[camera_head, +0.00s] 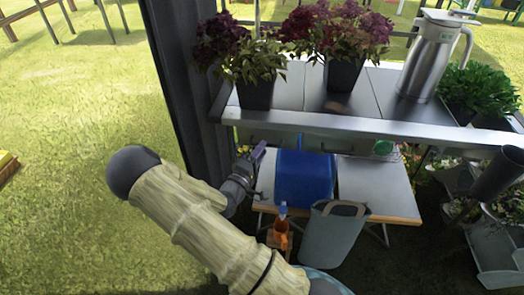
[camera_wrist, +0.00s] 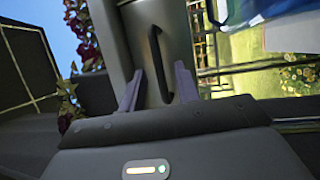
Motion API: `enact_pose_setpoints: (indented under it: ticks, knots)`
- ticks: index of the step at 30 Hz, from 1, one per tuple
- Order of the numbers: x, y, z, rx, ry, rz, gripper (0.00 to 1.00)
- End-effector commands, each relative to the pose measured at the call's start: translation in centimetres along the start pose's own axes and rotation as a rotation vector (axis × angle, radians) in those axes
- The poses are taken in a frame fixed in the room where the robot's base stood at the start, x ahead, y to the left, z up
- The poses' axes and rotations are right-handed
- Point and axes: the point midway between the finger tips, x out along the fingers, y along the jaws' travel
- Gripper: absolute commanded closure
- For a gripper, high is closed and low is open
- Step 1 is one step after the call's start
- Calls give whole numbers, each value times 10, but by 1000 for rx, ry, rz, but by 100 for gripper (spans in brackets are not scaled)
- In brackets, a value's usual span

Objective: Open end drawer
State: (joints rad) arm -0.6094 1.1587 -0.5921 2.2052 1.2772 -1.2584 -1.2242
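A grey drawer front (camera_wrist: 178,22) with a dark curved bar handle (camera_wrist: 155,48) shows in the wrist view. My gripper (camera_wrist: 158,72) is open, with one purple-grey finger on each side of the handle's line. The handle's lower end lies between the fingers; whether they touch it cannot be told. In the head view my gripper (camera_head: 257,153) is just below the front edge of the metal tabletop (camera_head: 370,125), near its left end. The drawer front and its handle are not clear there, being under the tabletop edge.
Potted flowers (camera_head: 257,92) and a steel jug (camera_head: 428,55) stand on the tabletop. A dark post (camera_head: 185,80) rises left of my gripper. Below are a blue container (camera_head: 303,178), a spray bottle (camera_head: 281,222) and a grey bag (camera_head: 333,235). Open grass lies left.

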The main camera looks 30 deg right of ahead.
Motion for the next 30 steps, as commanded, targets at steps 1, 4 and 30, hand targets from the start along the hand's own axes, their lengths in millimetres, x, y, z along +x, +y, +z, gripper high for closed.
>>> enact_pose_setpoints:
  ticks: [1, 4, 30]
  knots:
    - [5, 0, 0, 1, -2, 0, 68]
    - [10, 0, 0, 0, 0, -1, 68]
    - [8, 0, -4, 0, 3, -2, 100]
